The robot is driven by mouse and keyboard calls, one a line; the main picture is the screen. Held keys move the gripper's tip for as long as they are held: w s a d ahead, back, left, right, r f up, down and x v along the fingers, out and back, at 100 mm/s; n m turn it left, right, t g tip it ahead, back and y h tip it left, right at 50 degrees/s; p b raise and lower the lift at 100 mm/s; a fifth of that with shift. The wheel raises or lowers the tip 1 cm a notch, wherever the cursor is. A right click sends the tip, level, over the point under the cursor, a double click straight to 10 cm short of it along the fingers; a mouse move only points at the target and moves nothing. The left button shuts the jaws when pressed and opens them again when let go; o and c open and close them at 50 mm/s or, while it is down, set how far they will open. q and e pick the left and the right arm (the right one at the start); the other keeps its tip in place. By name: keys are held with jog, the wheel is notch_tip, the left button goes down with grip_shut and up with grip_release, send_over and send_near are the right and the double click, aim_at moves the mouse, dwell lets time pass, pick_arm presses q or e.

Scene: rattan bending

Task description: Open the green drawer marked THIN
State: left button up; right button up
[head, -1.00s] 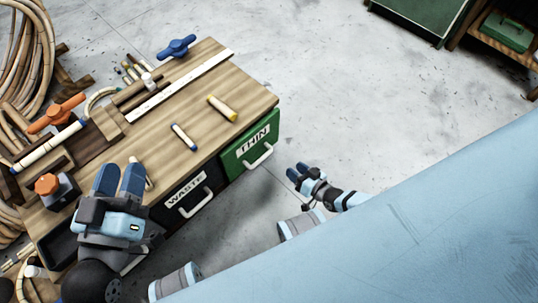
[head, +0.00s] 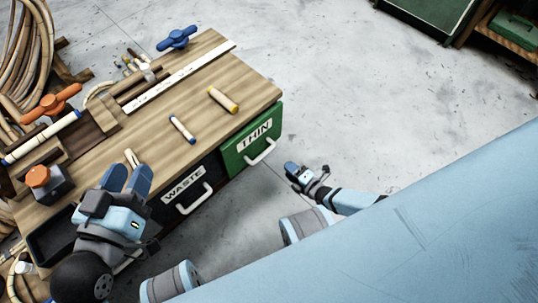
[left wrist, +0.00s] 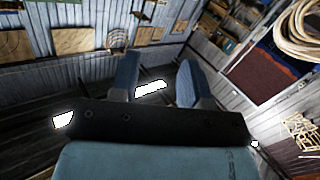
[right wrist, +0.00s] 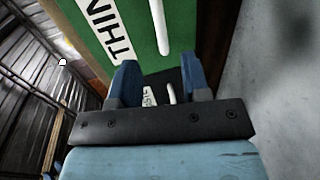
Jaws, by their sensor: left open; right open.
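The green drawer marked THIN (head: 236,157) is shut in the right end of the workbench's front, with a white bar handle (head: 262,152). In the right wrist view the green front (right wrist: 149,40) and its white handle (right wrist: 160,22) show just beyond my fingers. My right gripper (head: 292,170) is open and empty, in front of the drawer and to the right of its handle, apart from it. It also shows in the right wrist view (right wrist: 160,85). My left gripper (head: 127,178) is open and empty near the bench's front edge, left of the WASTE drawer.
The black WASTE drawer (head: 187,188) with its own white handle is left of the green one. On the workbench (head: 150,130) lie short rattan pieces (head: 223,99), a white ruler strip (head: 190,72) and blue and orange clamps. The floor (head: 340,90) right of the bench is clear.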

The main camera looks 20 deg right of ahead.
pick_arm(q)
jog(key=w+m+b, duration=0.1)
jog(key=a+m+t+b, duration=0.1)
jog(key=b, duration=0.1)
jog(key=w+r+m+h+b, duration=0.1)
jog(key=m+b, duration=0.1)
jog(key=shift+w+a+t, duration=0.35)
jog(key=shift+a+t, duration=0.05)
pick_arm(e)
jog(key=x, duration=1.1)
jog(key=shift+w, duration=0.4)
pick_arm(q)
jog(key=shift+f, duration=0.1)
pick_arm(e)
jog(key=shift+a+f, duration=0.1)
grip_shut()
jog(key=shift+s, duration=0.15)
